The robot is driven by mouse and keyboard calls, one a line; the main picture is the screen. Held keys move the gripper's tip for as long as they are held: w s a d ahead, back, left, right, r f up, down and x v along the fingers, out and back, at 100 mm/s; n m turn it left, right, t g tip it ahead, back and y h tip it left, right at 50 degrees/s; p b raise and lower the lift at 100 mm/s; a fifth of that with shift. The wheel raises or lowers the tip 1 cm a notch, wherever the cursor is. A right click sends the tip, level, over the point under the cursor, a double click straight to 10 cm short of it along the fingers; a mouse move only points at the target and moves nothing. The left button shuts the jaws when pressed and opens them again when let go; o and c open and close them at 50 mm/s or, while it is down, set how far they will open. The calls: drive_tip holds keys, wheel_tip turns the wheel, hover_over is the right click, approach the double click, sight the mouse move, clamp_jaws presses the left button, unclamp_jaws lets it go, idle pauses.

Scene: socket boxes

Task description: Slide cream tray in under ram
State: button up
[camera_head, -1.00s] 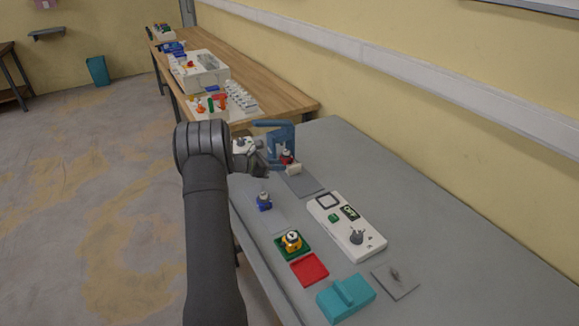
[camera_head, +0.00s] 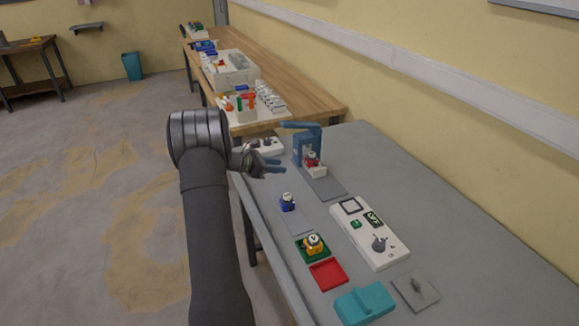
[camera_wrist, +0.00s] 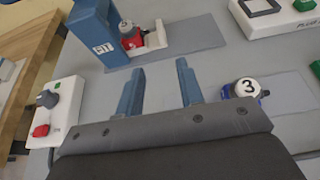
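The blue press marked FIT (camera_head: 310,141) stands at the far part of the grey table; it also shows in the wrist view (camera_wrist: 92,32). The cream tray (camera_head: 316,172) sits on a grey strip at the press's front and sticks out to the right in the wrist view (camera_wrist: 156,38). A red block with a grey-white top (camera_wrist: 131,38) stands on the tray, close beside the press column. Whether it is directly under the ram is unclear. My gripper (camera_head: 278,166) is left of the tray, apart from it. Its blue fingers (camera_wrist: 161,66) are open and empty.
A blue piece with a cap numbered 3 (camera_wrist: 248,88) stands right of my fingers. A white box with a knob and red button (camera_wrist: 52,112) is at left. A white panel (camera_head: 371,236), green tray (camera_head: 300,248), red tray (camera_head: 328,275) and teal block (camera_head: 365,303) lie nearer.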

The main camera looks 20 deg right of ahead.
sight(316, 169)
drive_tip(key=x, duration=1.7)
drive_tip(key=shift+d, duration=0.25)
clamp_jaws()
